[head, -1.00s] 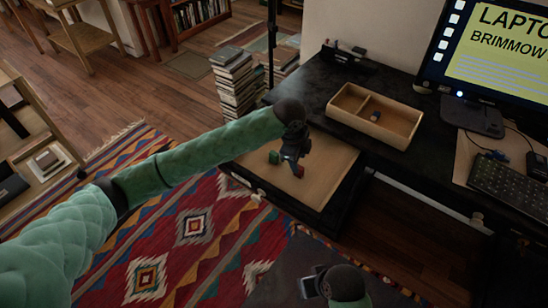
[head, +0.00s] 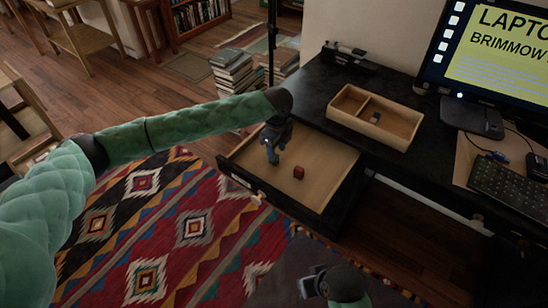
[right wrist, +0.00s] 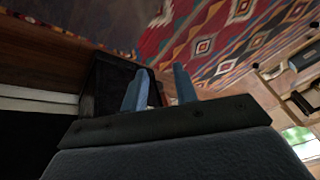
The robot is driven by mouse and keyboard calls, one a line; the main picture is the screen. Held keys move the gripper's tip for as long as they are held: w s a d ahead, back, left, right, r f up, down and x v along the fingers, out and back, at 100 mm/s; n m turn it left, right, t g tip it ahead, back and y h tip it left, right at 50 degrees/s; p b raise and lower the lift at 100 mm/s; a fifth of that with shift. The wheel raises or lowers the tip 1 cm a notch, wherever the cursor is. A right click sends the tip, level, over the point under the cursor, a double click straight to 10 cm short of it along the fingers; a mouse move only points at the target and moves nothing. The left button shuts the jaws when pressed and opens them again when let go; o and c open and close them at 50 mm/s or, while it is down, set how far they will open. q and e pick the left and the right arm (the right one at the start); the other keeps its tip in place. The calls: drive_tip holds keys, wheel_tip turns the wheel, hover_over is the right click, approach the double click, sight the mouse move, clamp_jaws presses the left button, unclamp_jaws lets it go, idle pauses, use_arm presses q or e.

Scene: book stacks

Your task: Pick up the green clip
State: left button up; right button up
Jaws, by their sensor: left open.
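A drawer (head: 318,196) with a pale wooden floor is pulled out below the dark desk. A small red block (head: 298,172) lies on that floor. My left gripper (head: 272,157) points down into the drawer, to the left of the red block, with its jaws open. The green clip cannot be made out clearly now; the left gripper covers the spot where a green piece showed earlier. My right gripper (head: 308,284) is low at the front, away from the drawer. The right wrist view shows its two blue fingers (right wrist: 160,90) apart with nothing between them.
A divided wooden tray (head: 398,128) with small items stands on the desk (head: 310,92). A monitor (head: 490,55) and keyboard (head: 508,188) are at the right. Book stacks (head: 236,75) stand on the floor behind the drawer. A patterned rug (head: 190,225) lies to its left.

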use_arm(q)
drive_tip(key=f, duration=0.3)
drive_tip(key=shift+a+f+p, duration=0.2)
drive_tip(key=shift+f+p, duration=0.05)
drive_tip(key=shift+p, duration=0.15)
drive_tip(key=shift+f, duration=0.45)
drive_tip(key=shift+c, duration=0.4)
use_arm(e)
drive_tip(key=shift+s+d+r+g, duration=0.3)
drive_tip(key=shift+s+d+r, duration=0.25)
drive_tip(key=shift+d+r, duration=0.2)
use_arm(q)
drive_tip(key=c, duration=0.7)
clamp_jaws()
use_arm(e)
drive_tip(key=shift+w+f, duration=0.15)
drive_tip(key=shift+w, duration=0.1)
